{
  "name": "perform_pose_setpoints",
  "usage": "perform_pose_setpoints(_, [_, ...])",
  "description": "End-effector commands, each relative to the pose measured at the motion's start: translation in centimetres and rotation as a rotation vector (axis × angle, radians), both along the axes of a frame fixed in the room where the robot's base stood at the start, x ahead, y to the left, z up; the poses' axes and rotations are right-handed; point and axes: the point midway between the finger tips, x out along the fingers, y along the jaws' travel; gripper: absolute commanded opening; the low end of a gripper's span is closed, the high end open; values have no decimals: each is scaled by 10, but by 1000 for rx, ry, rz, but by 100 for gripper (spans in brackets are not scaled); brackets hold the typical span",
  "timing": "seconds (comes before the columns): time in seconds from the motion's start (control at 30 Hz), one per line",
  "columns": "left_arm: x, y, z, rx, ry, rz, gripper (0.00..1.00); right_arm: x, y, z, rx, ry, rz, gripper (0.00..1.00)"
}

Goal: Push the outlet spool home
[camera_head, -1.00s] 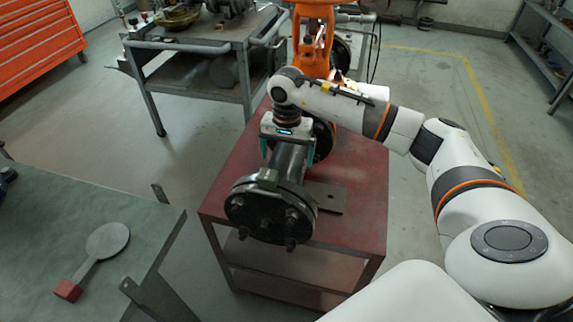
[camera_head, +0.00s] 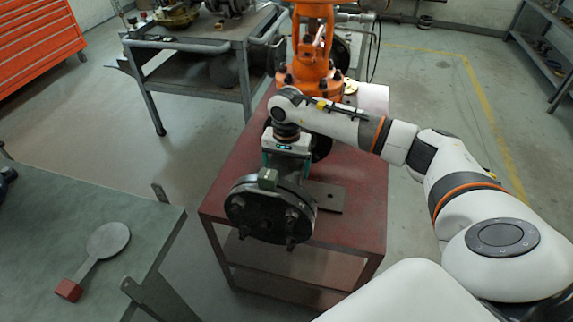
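The outlet spool is a dark grey pipe, seen end-on with a round bolted flange (camera_head: 262,212) facing me at the front of the red stand. Contact with the pipe cannot be made out. The orange valve (camera_head: 311,60) stands behind; my gripper and arm hide much of the joint between spool and valve. My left gripper is not in view.
The red stand (camera_head: 352,222) carries the pipework, with a flat metal plate (camera_head: 327,197) beside the spool. A green table (camera_head: 110,205) at left holds a grey disc with a red-ended handle (camera_head: 108,240). A grey cart (camera_head: 200,45) stands behind left.

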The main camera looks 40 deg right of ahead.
Motion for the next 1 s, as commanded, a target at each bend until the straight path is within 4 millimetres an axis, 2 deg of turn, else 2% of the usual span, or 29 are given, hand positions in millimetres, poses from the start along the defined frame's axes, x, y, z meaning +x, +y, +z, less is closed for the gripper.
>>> perform_pose_setpoints(0.3, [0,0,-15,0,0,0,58,10,-12,-1,-4,-5,-2,50])
perform_pose_setpoints(0.57, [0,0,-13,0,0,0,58,12,-14,3,-4,-9,-5,50])
perform_pose_setpoints(0.6, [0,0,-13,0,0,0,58,12,-14,3,-5,-10,-5,92])
perform_pose_setpoints(0.63, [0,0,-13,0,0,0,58,12,-14,3,-4,-9,-5,97])
perform_pose_setpoints(0.67, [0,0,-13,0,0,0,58,12,-14,3,-3,-8,-5,100])
perform_pose_setpoints(0.87, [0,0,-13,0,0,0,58,10,-12,2,-2,-4,-2,100])
perform_pose_setpoints(1.0, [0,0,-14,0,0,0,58,11,-12,10,-1,-5,-2,100])
